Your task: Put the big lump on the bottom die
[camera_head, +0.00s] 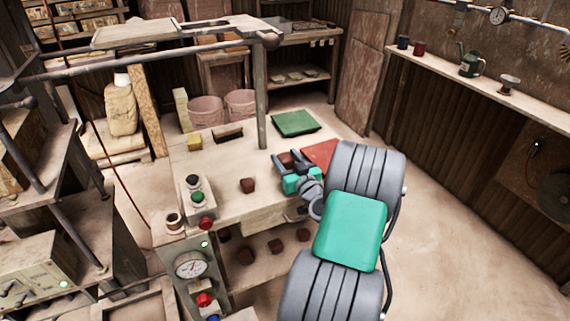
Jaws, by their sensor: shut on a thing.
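My gripper (284,168) is low over the right part of the workbench, at the left edge of the red mat. It is shut on a brown lump (286,158), partly hidden by the fingers. Another dark brown lump (247,185) lies on the bench, left of my gripper. The two look similar in size, and I cannot tell which is bigger. I cannot clearly make out the bottom die; a dark, low block (228,134) at the back of the bench is too small to identify.
A green mat (296,123) and a red mat (322,152) lie on the bench. A yellow block (194,143) is at the back left. Control buttons (197,196) stand at the front left. A post (262,95) rises behind. Several lumps (275,246) lie on the lower shelf.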

